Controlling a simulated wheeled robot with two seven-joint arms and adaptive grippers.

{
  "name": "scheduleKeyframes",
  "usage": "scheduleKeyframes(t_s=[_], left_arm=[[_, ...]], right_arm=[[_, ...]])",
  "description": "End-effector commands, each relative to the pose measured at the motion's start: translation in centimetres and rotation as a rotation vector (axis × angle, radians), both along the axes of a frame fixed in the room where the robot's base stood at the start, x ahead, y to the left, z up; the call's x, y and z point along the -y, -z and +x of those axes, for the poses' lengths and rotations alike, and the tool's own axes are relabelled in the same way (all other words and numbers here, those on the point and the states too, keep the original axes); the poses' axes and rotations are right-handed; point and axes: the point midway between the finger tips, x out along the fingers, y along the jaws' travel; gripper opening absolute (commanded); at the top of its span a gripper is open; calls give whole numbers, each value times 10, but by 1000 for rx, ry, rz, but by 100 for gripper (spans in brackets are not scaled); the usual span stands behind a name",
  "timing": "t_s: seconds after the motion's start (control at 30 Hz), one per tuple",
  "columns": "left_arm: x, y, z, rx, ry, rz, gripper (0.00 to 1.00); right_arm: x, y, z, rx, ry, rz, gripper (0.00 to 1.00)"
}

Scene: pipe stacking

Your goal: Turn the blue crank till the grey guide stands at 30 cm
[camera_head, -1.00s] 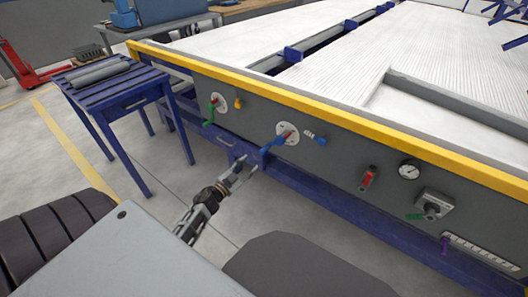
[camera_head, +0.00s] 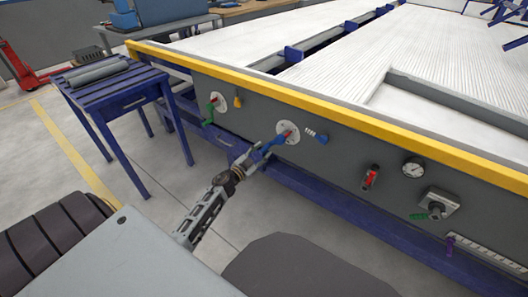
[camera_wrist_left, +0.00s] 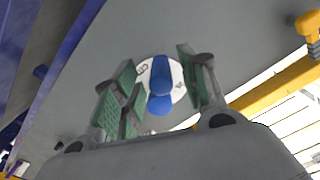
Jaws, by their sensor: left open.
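The blue crank (camera_head: 273,144) sits on a round white dial (camera_head: 289,131) with a red mark, on the grey front panel of the machine. My left gripper (camera_head: 261,152) is open at the crank's handle. In the left wrist view the blue crank (camera_wrist_left: 160,82) lies between my two green-padded fingers (camera_wrist_left: 163,90), with gaps visible on both sides. Whether a finger touches it I cannot tell. A long grey bar (camera_head: 450,99) lies on the machine's white top; I cannot tell whether it is the guide. The guide's reading cannot be made out. My right gripper is not in view.
A red lever (camera_head: 370,178), gauge (camera_head: 413,167), grey switch box (camera_head: 437,204), purple handle (camera_head: 450,243) and white scale (camera_head: 490,257) are right. A blue table (camera_head: 110,92) stands left.

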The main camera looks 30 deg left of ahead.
Motion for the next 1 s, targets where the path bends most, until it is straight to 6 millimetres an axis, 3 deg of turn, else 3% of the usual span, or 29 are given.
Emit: scheduleKeyframes(t_s=[0.3, 0.73, 1.0], left_arm=[[2, 1, 22, 0, 0, -1, 43], [2, 0, 26, -1, 0, -1, 43], [2, 0, 26, -1, 0, -1, 11]], right_arm=[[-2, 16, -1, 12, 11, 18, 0], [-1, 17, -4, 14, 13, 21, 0], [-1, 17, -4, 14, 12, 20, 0]])
